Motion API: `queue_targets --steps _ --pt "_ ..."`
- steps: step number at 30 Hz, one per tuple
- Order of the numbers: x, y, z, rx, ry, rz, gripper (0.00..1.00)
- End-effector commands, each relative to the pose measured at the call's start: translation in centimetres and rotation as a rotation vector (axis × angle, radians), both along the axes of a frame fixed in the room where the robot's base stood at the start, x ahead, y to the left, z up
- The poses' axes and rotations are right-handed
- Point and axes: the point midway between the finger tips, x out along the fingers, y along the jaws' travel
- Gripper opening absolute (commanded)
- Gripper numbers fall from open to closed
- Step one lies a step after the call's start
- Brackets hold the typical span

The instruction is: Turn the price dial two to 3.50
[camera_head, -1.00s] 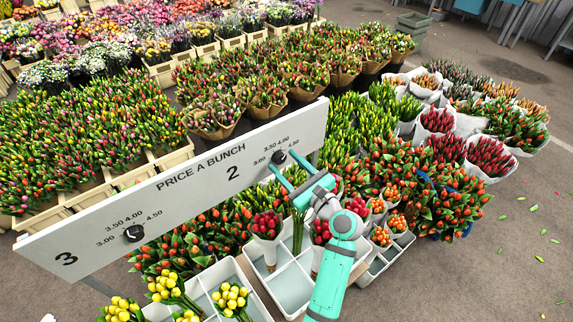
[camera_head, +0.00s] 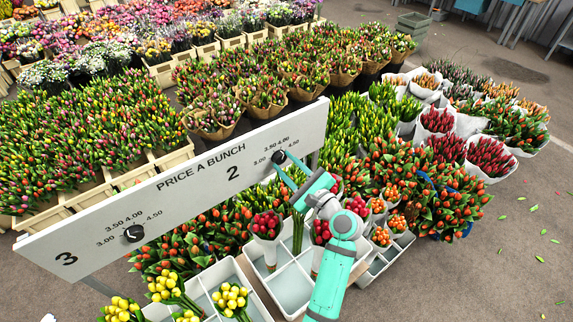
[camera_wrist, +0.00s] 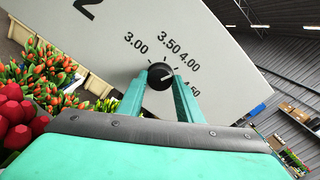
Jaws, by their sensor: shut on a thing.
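The 3.00, 3.50 and 4.00 labels show around the knob, and the 4.50 label is partly hidden by the right finger. In the head view my gripper (camera_head: 285,162) reaches the knob from the lower right.
Red tulip bunches (camera_head: 267,224) and yellow ones (camera_head: 230,297) stand in white crates (camera_head: 290,287) below the board. Open pavement lies at the right.

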Motion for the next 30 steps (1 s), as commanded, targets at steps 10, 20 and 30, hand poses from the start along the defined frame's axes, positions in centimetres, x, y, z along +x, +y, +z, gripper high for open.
queue_targets --steps 10,20,30 --pt "-0.08 0.04 -0.06 -0.128 -0.091 0.002 0.1" --pt "-0.09 0.03 -0.08 -0.153 -0.11 0.002 0.1" --pt "-0.09 0.03 -0.08 -0.152 -0.109 0.002 0.51"
